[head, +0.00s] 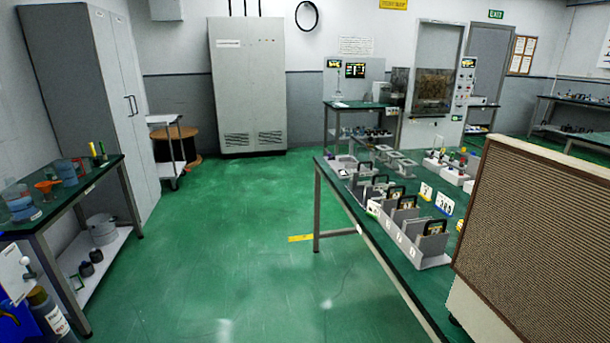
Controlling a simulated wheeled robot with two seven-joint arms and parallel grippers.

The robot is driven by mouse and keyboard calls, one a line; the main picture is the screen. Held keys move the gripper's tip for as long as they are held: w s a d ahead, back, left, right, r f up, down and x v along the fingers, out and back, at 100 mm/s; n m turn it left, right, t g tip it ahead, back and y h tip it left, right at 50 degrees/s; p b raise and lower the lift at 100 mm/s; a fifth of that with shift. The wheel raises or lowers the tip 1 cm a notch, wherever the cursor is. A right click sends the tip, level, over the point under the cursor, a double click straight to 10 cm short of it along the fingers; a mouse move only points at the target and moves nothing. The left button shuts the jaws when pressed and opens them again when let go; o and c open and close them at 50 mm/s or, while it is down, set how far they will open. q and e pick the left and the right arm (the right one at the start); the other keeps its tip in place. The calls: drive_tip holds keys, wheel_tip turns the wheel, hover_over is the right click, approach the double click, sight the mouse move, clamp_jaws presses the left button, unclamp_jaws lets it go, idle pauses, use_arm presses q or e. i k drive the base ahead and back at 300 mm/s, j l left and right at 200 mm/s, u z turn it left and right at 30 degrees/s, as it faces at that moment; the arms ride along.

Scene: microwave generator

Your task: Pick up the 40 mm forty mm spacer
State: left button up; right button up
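I cannot make out a 40 mm spacer for certain; the parts here are too small to tell apart. The green-topped workbench (403,262) on the right bears grey slotted holders (425,250) with black-handled pieces standing in them. Further back on it are low grey blocks (398,157) and white trays with small parts (450,172). Neither of my grippers shows in the head view.
A beige mesh-faced panel (540,230) hides the bench's right part. A left bench (75,193) holds bottles and a funnel. A tall grey locker (85,90), a large cabinet (247,85) and a cable drum (180,145) stand behind. Green floor (230,240) between the benches is clear.

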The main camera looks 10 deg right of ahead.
sight(353, 185)
drive_tip(key=i+j+z, duration=0.1)
drive_tip(key=i+z, duration=0.15)
drive_tip(key=i, duration=0.25)
drive_tip(key=i+j+z, duration=0.25)
drive_tip(key=i, duration=0.3)
drive_tip(key=i+j+z, duration=0.25)
drive_tip(key=i, duration=0.25)
